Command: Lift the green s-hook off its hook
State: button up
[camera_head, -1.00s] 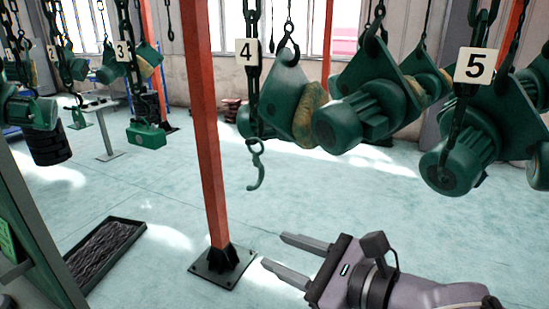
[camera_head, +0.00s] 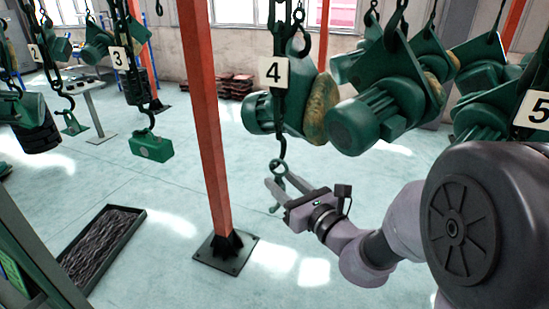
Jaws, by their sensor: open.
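The green s-hook (camera_head: 281,169) hangs below the chain under the white number 4 sign (camera_head: 274,72). Its upper ring shows clearly, and its lower part is partly hidden behind my gripper. My gripper (camera_head: 270,183) is open, its two pale fingers pointing up and left at the s-hook. The fingers appear to be on either side of the s-hook's shank. I cannot tell whether they touch it.
Green hoists (camera_head: 385,105) hang close above and right of my arm. A red post (camera_head: 207,130) on a dark base plate stands left of the gripper. A black tray (camera_head: 100,248) lies on the floor at the left. Open floor lies between tray and post.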

jog(key=x, duration=0.5)
jog(key=shift+w, duration=0.15)
grip_shut()
